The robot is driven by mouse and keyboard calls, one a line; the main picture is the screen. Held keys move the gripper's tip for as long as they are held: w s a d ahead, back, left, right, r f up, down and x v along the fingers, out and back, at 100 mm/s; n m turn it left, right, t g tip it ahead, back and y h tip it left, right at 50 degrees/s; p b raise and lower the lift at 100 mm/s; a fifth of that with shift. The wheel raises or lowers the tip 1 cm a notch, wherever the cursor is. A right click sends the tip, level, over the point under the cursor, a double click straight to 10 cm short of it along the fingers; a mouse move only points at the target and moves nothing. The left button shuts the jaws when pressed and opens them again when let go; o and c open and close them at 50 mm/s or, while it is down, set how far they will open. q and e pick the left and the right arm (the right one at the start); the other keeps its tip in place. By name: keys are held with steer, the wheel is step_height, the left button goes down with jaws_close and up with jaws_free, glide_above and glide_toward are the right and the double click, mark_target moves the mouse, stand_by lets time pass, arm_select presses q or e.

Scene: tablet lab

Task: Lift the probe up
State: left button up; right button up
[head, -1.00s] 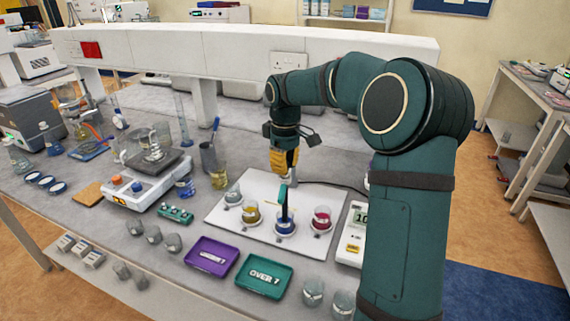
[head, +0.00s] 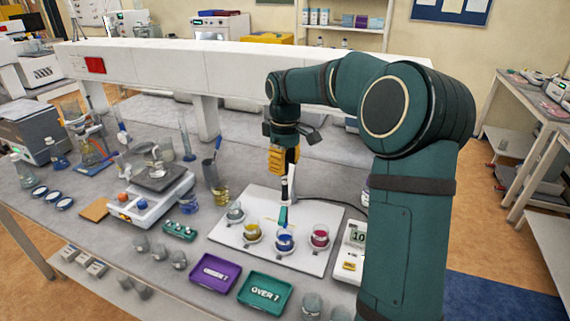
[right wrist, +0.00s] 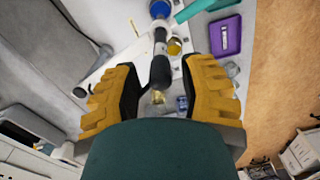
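The probe (head: 291,188) is a slim upright rod with dark and white parts, below my right gripper (head: 284,172) in the head view. Its lower end is over or in the blue-liquid beaker (head: 285,241); I cannot tell which. In the right wrist view, the probe's dark grip (right wrist: 160,71) lies between the two yellow fingers of the right gripper (right wrist: 161,82). The fingers stand apart, with a visible gap on each side of the probe. A teal bar (head: 283,216) shows just above the blue beaker. My left gripper is not in view.
Beakers of yellow (head: 252,231) and red liquid (head: 320,237) flank the blue one on a white board (head: 230,240). A purple tray (head: 214,272) and a teal tray (head: 264,292) lie in front.

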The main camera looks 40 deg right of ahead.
stand_by(0.3)
step_height(320, 180, up, 12)
stand_by(0.5)
stand_by(0.5)
